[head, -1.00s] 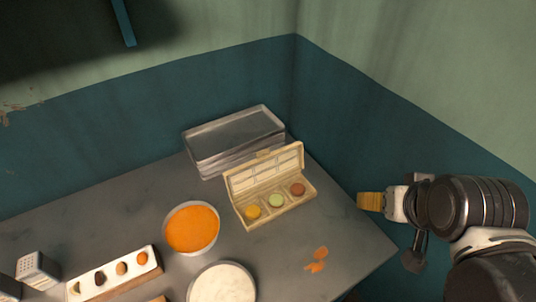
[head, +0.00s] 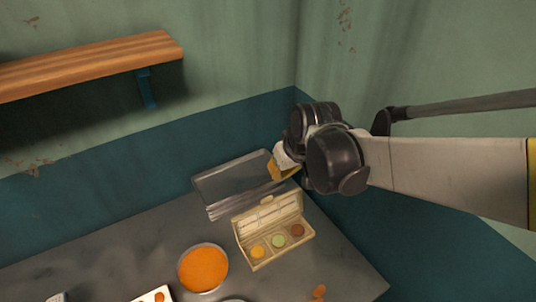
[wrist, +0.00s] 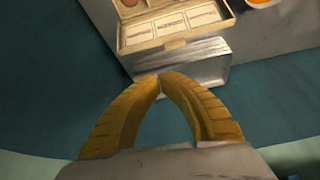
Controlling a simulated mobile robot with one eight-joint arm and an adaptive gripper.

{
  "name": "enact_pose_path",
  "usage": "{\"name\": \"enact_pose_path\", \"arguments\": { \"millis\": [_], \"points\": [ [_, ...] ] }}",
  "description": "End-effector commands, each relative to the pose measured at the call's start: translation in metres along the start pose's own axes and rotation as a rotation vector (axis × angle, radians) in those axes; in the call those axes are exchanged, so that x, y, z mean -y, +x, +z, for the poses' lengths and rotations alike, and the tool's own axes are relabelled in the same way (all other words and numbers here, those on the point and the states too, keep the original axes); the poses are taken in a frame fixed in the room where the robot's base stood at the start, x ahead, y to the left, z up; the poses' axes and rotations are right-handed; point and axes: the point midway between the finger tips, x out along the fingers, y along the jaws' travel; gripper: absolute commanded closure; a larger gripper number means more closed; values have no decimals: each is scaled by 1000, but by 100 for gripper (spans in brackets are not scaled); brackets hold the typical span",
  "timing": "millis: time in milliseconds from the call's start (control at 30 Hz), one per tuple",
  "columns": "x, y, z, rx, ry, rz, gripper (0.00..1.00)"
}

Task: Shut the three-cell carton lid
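The cream three-cell carton (head: 282,254) stands on the table with its lid (head: 268,212) raised and leaning back. A yellow, a green and a brown round piece sit one in each cell. In the wrist view the lid (wrist: 178,24) shows its three pale panels at the top, with part of a brown piece beyond. My gripper (head: 284,173) is above the tray stack, behind and above the lid, apart from it. In the wrist view the yellow fingertips of my gripper (wrist: 160,77) meet, with nothing visible between them.
Stacked metal trays (head: 235,185) stand right behind the carton, near the wall corner. A bowl of orange contents (head: 204,268) is to its left. Orange scraps (head: 318,292) lie in front. A wooden shelf (head: 85,62) hangs at the upper left.

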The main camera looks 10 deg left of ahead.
Motion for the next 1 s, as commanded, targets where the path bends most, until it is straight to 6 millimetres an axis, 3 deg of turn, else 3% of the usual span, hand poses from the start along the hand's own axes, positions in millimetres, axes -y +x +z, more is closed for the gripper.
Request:
{"name": "enact_pose_path", "arguments": {
  "millis": [33, 200, 467, 833, 1000],
  "points": [
    [10, 5, -12, 7, -26, -14, 100],
    [28, 25, -25, 22, -74, -40, 100],
    [31, 54, -24, 24, -80, -43, 100],
    [34, 132, -22, 24, -79, -42, 100],
    [31, 112, -2, 24, -77, -42, 100]
  ]
}}
